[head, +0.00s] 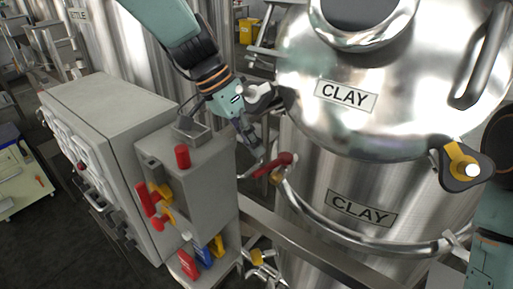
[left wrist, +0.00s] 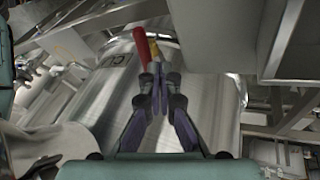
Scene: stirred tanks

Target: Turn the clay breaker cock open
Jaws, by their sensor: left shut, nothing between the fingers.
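The steel tank labelled CLAY (head: 360,208) stands right of centre in the head view. A cock with a red lever (head: 274,165) and a small yellow part sits on the curved pipe at the tank's left side. The red lever (left wrist: 142,48) also shows in the left wrist view, just beyond my fingertips. My left gripper (head: 252,142) is shut and empty, just above and left of the lever. In the left wrist view its fingertips (left wrist: 157,82) are close to the lever's near end. I cannot tell whether they touch it. My right gripper is out of view.
A grey box (head: 190,165) with red and yellow levers stands close left of the cock. A larger grey cabinet (head: 110,130) is beside it. A steel rail (head: 300,245) runs below.

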